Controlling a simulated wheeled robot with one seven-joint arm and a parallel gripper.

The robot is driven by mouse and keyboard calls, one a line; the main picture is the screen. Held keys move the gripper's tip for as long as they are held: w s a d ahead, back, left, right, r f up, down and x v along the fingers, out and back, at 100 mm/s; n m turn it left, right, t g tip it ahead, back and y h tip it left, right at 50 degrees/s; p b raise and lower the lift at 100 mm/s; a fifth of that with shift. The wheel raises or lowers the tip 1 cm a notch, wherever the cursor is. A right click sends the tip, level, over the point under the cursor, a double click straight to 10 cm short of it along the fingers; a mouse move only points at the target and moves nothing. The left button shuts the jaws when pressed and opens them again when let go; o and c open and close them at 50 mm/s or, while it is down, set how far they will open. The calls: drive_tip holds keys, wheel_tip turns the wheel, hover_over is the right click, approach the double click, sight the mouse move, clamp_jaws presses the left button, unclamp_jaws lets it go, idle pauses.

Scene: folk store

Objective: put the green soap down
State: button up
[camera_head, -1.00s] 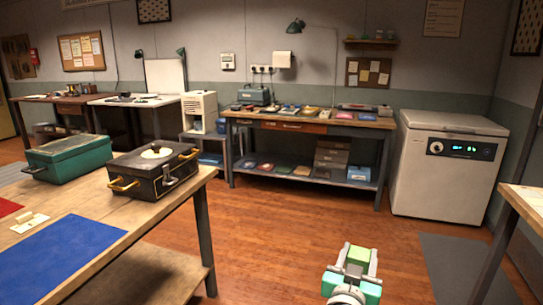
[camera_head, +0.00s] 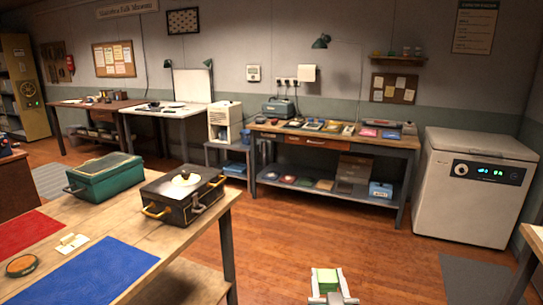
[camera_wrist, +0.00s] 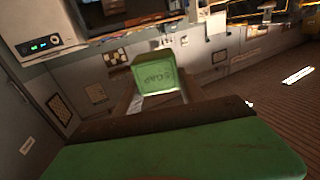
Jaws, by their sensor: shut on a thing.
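The green soap (camera_head: 326,280) is at the bottom centre of the head view, between the pale fingers of my gripper (camera_head: 326,286). It is held over the wooden floor, clear of any table. In the wrist view the soap (camera_wrist: 155,78) is a green block with dark lettering on its face, and my gripper is shut on it. A large green shape fills the bottom of the wrist view and I cannot tell what it is.
A near workbench (camera_head: 190,262) at left carries a blue mat (camera_head: 95,275), red mat (camera_head: 25,232), green case (camera_head: 104,178) and black case (camera_head: 170,203). A cluttered workbench (camera_head: 375,140) stands at the back, a white appliance (camera_head: 455,205) at right. Floor between is clear.

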sight(334, 280)
drive_tip(key=shift+n+y, duration=0.3)
drive_tip(key=shift+y, duration=0.2)
drive_tip(key=r+p, duration=0.2)
drive_tip(key=d+r+p, duration=0.1)
drive_tip(key=r+p, duration=0.1)
drive_tip(key=r, duration=0.1)
drive_tip(key=r+p, duration=0.2)
drive_tip(key=r, duration=0.1)
drive_tip(key=shift+s+d+p, duration=0.2)
drive_tip(key=shift+s+p, duration=0.1)
drive_tip(key=shift+p, duration=0.1)
drive_tip(key=shift+s+f, duration=0.1)
drive_tip(key=shift+f, duration=0.2)
drive_tip(key=s+r, duration=0.1)
drive_tip(key=s, duration=0.1)
drive_tip(key=s+r, duration=0.1)
drive_tip(key=s, duration=0.1)
drive_tip(key=shift+r, duration=0.35)
